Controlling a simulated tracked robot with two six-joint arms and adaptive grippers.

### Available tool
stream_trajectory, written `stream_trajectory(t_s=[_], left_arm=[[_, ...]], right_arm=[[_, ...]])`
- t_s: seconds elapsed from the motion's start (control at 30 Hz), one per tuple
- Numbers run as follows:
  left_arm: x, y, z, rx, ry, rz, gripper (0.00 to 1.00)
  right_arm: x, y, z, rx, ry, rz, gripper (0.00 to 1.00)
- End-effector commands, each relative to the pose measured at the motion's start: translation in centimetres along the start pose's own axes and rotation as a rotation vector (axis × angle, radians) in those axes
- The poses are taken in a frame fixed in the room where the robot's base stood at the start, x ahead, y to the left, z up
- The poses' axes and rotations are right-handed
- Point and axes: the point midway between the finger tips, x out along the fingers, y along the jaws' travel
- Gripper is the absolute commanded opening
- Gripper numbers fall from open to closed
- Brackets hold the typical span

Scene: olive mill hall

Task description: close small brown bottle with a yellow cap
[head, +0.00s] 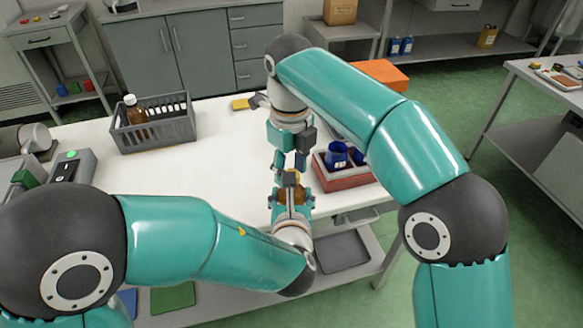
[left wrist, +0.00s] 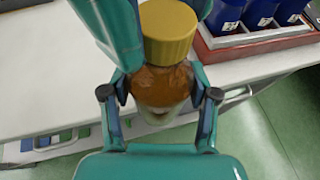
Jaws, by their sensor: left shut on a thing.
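The small brown bottle (left wrist: 160,86) is upright in my left gripper (head: 291,200), whose fingers are shut on its sides; its body also shows in the head view (head: 292,196). The yellow cap (left wrist: 170,32) sits at the top of the bottle, over the neck. I cannot tell whether it is tight. My right gripper (head: 290,163) points down from above, with its fingertips apart at the cap. In the left wrist view one of its fingers covers the cap's left edge. I cannot tell whether the fingers grip the cap.
A grey crate (head: 155,131) at the table's back left holds a brown bottle with a white cap (head: 135,110). A red tray (head: 345,180) with dark blue cups (head: 337,153) stands just right of my grippers. The middle left of the white table (head: 215,165) is clear.

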Motion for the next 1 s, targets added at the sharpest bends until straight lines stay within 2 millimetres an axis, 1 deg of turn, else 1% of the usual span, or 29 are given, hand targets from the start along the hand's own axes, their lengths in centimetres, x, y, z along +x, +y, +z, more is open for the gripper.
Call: stream_trajectory(t_s=[0.37,0.47,0.7,0.8,1.0], left_arm=[[0.1,0.1,0.2,-0.004,-0.005,0.003,0.0],[0.1,0.1,0.3,-0.004,-0.006,0.003,0.0],[0.1,0.1,0.3,-0.005,-0.006,0.003,0.0],[0.1,0.1,0.3,-0.005,-0.006,0.003,0.0],[0.1,0.1,0.3,-0.005,-0.006,0.003,0.0]], right_arm=[[-0.2,0.1,-0.1,-0.002,0.005,0.003,0.58],[-1.0,0.1,0.0,-0.002,0.003,0.002,0.58],[-3.9,0.1,0.0,-0.002,0.004,0.002,0.58],[-4.4,0.1,-0.1,-0.003,0.006,0.003,0.58],[-4.5,0.1,-0.1,-0.003,0.008,0.004,0.58]])
